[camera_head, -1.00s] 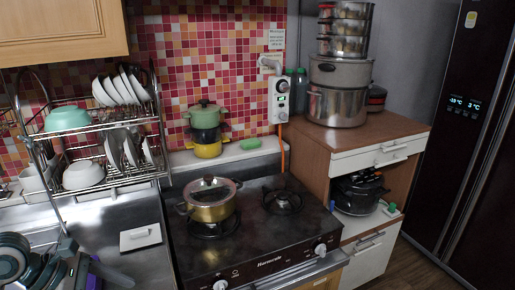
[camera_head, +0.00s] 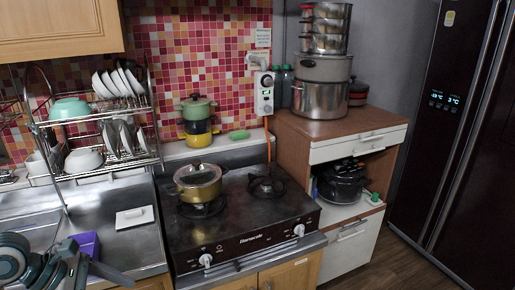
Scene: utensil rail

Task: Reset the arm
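My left arm, dark grey-green with round joints, comes in at the bottom left corner. Its gripper (camera_head: 82,264) is in front of a purple box (camera_head: 86,243) by the sink. The gripper is seen from above and partly cut by the frame edge; I cannot tell how far its fingers are apart, and I see nothing held in it. My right arm and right gripper are not in view.
A gold pot (camera_head: 198,182) stands on the gas stove (camera_head: 235,222). A dish rack (camera_head: 100,150) holds bowls and plates at left. A wooden cabinet (camera_head: 345,127) with stacked steel pots stands right of the stove, beside a dark fridge (camera_head: 450,130). Floor shows at lower right.

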